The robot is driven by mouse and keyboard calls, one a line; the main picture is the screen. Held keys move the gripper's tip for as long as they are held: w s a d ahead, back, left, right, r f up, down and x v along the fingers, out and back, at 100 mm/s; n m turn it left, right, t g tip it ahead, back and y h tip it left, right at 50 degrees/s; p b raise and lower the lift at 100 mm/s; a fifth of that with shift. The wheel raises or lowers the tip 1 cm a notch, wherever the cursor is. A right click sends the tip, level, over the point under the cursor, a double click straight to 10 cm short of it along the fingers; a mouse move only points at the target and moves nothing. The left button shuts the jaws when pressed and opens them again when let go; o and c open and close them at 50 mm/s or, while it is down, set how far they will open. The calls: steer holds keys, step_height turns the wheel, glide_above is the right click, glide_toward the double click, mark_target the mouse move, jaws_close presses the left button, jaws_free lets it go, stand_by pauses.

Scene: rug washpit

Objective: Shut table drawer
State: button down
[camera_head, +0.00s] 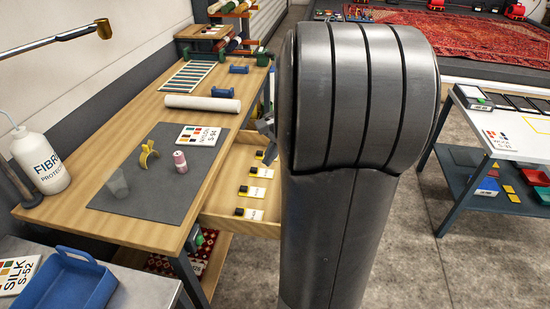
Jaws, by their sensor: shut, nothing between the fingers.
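The table drawer (233,183) is pulled out from the right side of the wooden work table (108,168). Its light wood inside shows, with several small black and yellow items with white labels lying in a row. Its outer front is hidden behind my large grey arm link, which fills the middle of the view. I cannot make out my gripper. A small grey part shows just left of the arm by the table's edge, too little to tell what it is.
On the table are a grey mat (115,190), a yellow clip-like item (148,155), a pink-capped jar (180,162), a white roll (202,103) and a white bottle (40,160). A blue tray (70,285) is front left. A white-topped table (505,125) stands right, with bare floor between.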

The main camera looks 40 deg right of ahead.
steer(key=s+d+f+m+t+y, duration=0.25)
steer(key=d+f+m, duration=0.45)
steer(key=d+f, duration=0.6)
steer(key=s+d+f+m+t+y, duration=0.15)
steer(key=s+d+f+m, duration=0.25)
steer(key=d+f+m, duration=0.85)
steer(key=w+a+f+n+h, duration=0.1)
steer(key=w+a+f+n, duration=0.1)
steer(key=w+a+n, duration=0.2)
steer(key=shift+w+a+f+n+t, duration=0.35)
steer(key=shift+w+n, duration=0.5)
steer(key=shift+w, duration=1.05)
glide_toward(239, 190)
steer(key=w+a, duration=0.1)
steer(key=w+a+f, duration=0.1)
steer(key=w+a, duration=0.1)
steer(key=w+a+f, duration=0.1)
steer(key=w+a, duration=0.1)
steer(key=shift+w, duration=0.15)
steer(key=shift+w+a, duration=0.2)
